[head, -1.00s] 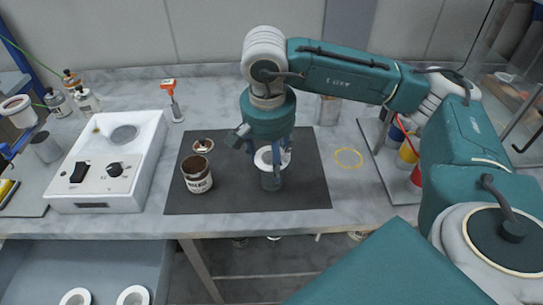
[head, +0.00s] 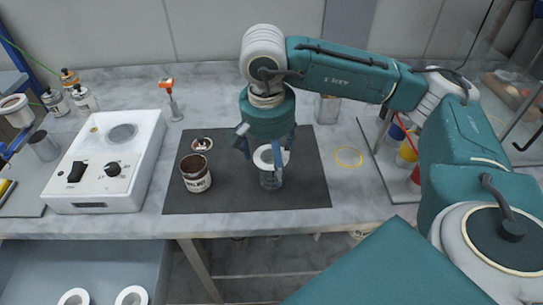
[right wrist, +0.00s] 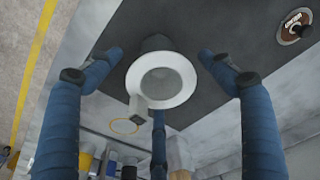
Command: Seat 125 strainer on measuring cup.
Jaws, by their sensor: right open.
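The white strainer (head: 262,158) is a ring with a wide flat rim and a small tab, and it lies over the mouth of the grey measuring cup (head: 271,181). The cup stands upright on the dark mat. My right gripper (head: 267,150) points down over them. In the right wrist view its fingers are spread around the strainer (right wrist: 184,94), apart from its rim, and hold nothing. The dark cup (right wrist: 155,43) shows partly behind the rim there. I cannot tell whether the rim lies flush. My left gripper is out of view.
A white hotplate-like device (head: 105,165) is farther left. A yellow ring (head: 348,164) lies on the bench at right. The mat's right part is clear.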

